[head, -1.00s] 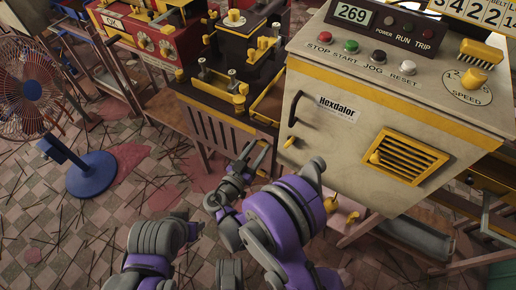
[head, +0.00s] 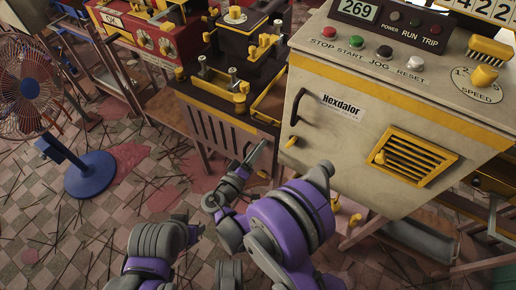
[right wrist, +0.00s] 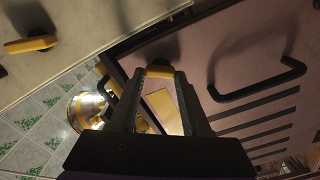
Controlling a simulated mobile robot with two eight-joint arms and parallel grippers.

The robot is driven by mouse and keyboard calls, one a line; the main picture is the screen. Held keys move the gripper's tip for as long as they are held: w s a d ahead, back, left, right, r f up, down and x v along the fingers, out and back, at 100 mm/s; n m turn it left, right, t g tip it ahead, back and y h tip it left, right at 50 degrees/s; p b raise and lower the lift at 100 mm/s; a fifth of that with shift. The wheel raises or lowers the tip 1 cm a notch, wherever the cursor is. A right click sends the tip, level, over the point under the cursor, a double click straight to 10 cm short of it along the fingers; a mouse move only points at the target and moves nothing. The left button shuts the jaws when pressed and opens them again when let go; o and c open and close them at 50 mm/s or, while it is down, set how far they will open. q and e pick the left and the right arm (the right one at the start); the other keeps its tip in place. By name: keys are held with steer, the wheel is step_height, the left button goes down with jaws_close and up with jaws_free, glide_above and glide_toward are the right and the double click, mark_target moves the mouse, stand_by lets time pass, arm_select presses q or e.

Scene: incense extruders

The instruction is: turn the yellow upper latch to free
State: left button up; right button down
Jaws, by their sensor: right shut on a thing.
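A small yellow latch (right wrist: 159,71) shows between the fingertips of my right gripper (right wrist: 162,76) in the right wrist view, at the edge of a dark door with slots. The fingers are shut on it, and its turn angle is hard to read. In the head view my right gripper (head: 257,151) is at the right edge of the slotted cabinet (head: 213,130), and the held latch is hidden there. Another yellow knob (head: 291,141) is on the beige Hexdalor cabinet (head: 325,140), apart from the fingers; it also shows in the right wrist view (right wrist: 30,44).
A black door handle (right wrist: 262,82) stands out close to the right of the fingers in the right wrist view. The beige cabinet has a black handle (head: 297,107) and a yellow vent (head: 413,158). A blue fan (head: 90,173) stands left on open, littered floor.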

arm_select(q)
steer(key=shift+f, duration=0.25)
arm_select(e)
steer(key=shift+n, duration=1.7)
steer(key=shift+c, duration=1.8)
jaws_free()
steer(key=shift+w, duration=0.1)
arm_select(q)
steer(key=shift+w, duration=0.1)
